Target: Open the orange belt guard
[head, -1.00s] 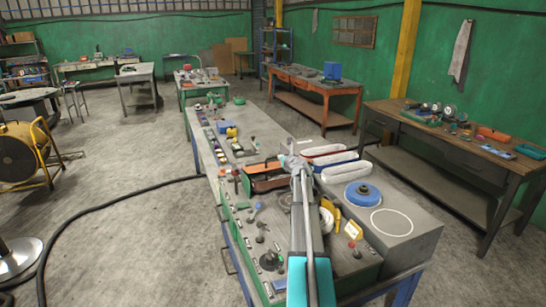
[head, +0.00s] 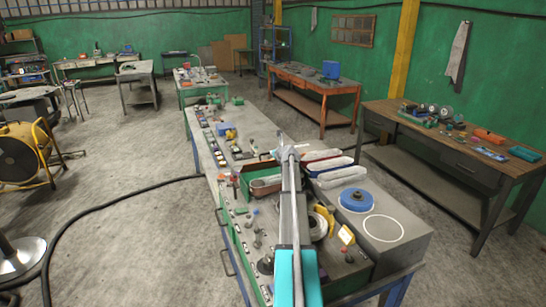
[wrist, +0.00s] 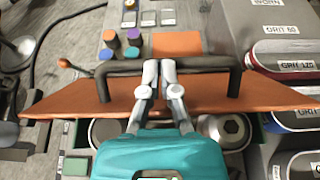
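The orange belt guard (wrist: 200,92) is a flat panel with a black bar handle (wrist: 110,68), seen across the middle of the wrist view. It stands raised off its green housing (wrist: 55,150). Round metal pulleys (wrist: 228,128) show below its near edge. My gripper (wrist: 160,68) has its two grey fingers close together at the middle of the handle, shut on it. In the head view my gripper (head: 287,150) is above the open green housing (head: 247,188), and my arm hides part of the guard.
Labelled grit belts in oval trays (wrist: 290,55) lie right of the guard. A blue disc (head: 355,199) sits on the grey top further right. Knobs and coloured caps (wrist: 110,38) stand at the left. Yellow parts (head: 325,217) lie near my arm.

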